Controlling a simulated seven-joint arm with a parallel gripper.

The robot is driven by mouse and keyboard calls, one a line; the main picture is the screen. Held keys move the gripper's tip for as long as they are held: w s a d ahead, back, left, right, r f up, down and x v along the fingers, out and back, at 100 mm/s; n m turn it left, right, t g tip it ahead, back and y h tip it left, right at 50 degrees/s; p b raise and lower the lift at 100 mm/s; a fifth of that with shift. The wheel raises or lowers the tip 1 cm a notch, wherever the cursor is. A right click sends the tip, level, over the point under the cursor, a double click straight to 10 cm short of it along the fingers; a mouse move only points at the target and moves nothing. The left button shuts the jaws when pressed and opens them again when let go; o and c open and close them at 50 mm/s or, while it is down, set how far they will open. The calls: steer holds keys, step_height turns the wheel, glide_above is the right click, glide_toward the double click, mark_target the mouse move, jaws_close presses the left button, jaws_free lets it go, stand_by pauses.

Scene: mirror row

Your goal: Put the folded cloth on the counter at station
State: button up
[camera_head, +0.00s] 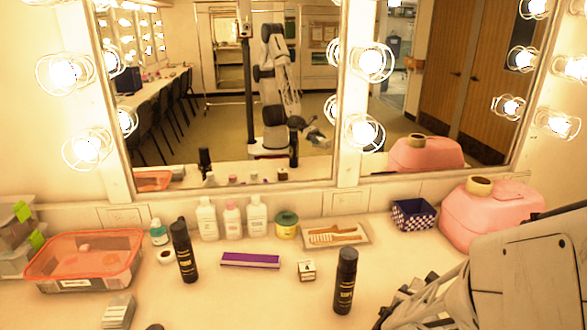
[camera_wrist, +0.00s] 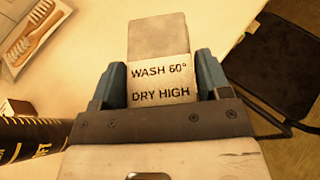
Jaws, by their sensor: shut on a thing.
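The folded cloth (camera_wrist: 160,44) is a grey-beige pad in the wrist view, with a pale band reading "WASH 60° DRY HIGH". My gripper (camera_wrist: 158,82) is shut on it, one blue finger at each side. The cloth's far end extends beyond the fingers, with the counter (camera_wrist: 95,60) around it and the counter's edge close on the right. I cannot tell whether the cloth touches the counter. In the head view, my arm covers the lower right, and I cannot make out the held cloth there. The counter (camera_head: 225,300) runs below the mirrors.
A black spray can (camera_head: 345,281) and small box (camera_head: 306,270) stand left of my arm. A brush tray (camera_head: 335,235), checkered basket (camera_head: 413,214) and pink case (camera_head: 490,215) stand behind. A dark chair (camera_wrist: 275,70) is beyond the edge. Front-middle counter is clear.

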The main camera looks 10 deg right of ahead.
steer(key=shift+f, duration=1.15)
steer(key=shift+w+d, duration=0.1)
steer(key=shift+w, duration=0.05)
steer(key=w+d, duration=0.2)
steer(key=w, duration=0.2)
steer(key=w+d+f, duration=0.1)
steer(key=w+d, duration=0.1)
steer(key=w, duration=0.3)
steer(key=w+d, duration=0.2)
steer(key=w, duration=0.3)
steer(key=shift+w+d+f, duration=0.1)
steer(key=shift+d+f, duration=0.15)
steer(key=shift+d, duration=0.1)
steer(key=shift+f, duration=1.75)
